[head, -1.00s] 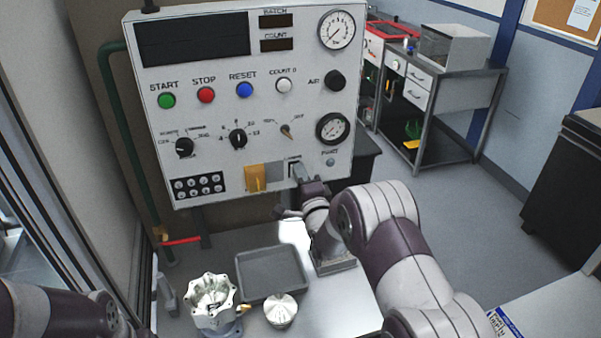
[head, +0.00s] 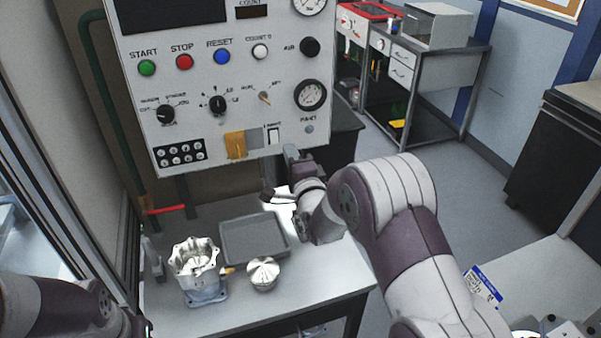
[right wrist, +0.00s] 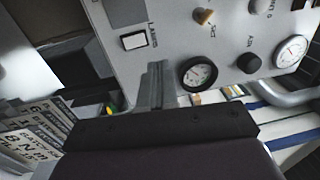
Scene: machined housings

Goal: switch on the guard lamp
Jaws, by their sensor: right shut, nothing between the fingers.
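The control panel (head: 190,100) stands upright behind the bench. A white rocker switch (head: 273,134) in a dark frame sits at its lower edge; the small label by it is hard to read. The switch also shows in the right wrist view (right wrist: 134,41), uncovered, and I cannot tell which way it is set. My right gripper (head: 291,152) is just below and right of the switch, apart from it. Its fingers (right wrist: 153,85) are shut and empty in the right wrist view. Of my left arm only a link shows at lower left; its gripper is out of view.
A yellow flap (head: 235,145) and a black connector block (head: 180,153) are left of the switch. Knobs and gauges sit above. On the bench are a grey tray (head: 254,239), a machined housing (head: 197,270) and a round metal part (head: 263,273).

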